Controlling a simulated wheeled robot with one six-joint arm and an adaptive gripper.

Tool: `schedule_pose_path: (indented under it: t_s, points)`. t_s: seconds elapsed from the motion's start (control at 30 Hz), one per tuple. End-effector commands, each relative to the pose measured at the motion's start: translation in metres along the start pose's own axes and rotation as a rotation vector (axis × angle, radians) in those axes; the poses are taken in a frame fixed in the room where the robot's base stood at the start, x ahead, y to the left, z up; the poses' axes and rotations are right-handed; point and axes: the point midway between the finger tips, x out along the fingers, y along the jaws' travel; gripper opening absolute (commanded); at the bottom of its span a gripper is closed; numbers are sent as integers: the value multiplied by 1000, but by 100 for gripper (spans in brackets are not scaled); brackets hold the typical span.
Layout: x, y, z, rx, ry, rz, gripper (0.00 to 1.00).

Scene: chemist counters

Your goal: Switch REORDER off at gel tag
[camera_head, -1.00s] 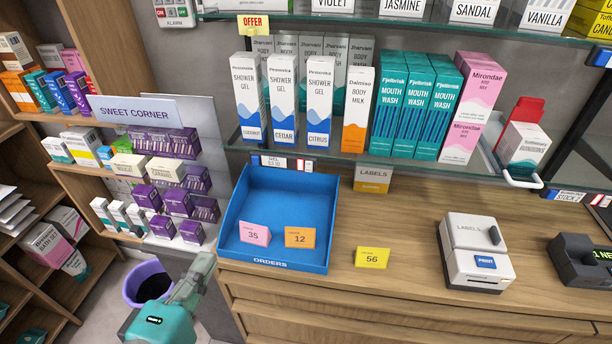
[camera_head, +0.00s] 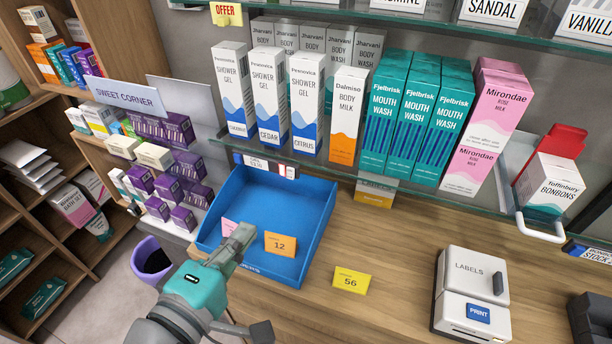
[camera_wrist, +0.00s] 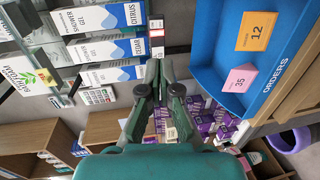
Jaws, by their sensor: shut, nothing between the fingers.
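The gel tag (camera_head: 257,162) is a small white label on the shelf edge below the shower gel boxes (camera_head: 268,95). A small red-and-white piece (camera_head: 287,171) sits at its right end; I cannot read REORDER or tell its setting. In the wrist view the tag (camera_wrist: 157,30) shows just beyond the fingertips, partly behind them. My gripper (camera_head: 243,234) is shut and empty. In the head view it is over the front of the blue orders tray, below the tag and apart from it. The fingers also show in the wrist view (camera_wrist: 158,68).
The blue orders tray (camera_head: 305,215) holds a pink 35 card, partly hidden by my gripper, and an orange 12 card (camera_head: 280,244). A yellow 56 card (camera_head: 350,281) and a label printer (camera_head: 470,285) stand on the counter. The glass shelf overhangs the tray's back.

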Motion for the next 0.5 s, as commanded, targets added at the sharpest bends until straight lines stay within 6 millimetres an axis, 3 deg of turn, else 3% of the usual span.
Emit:
schedule_pose_path:
  t_s: [0.33, 0.5]
  points:
    - [1, 0, 0, 0, 0, 0, 0]
    - [12, 0, 0, -1, -2, 1, 0]
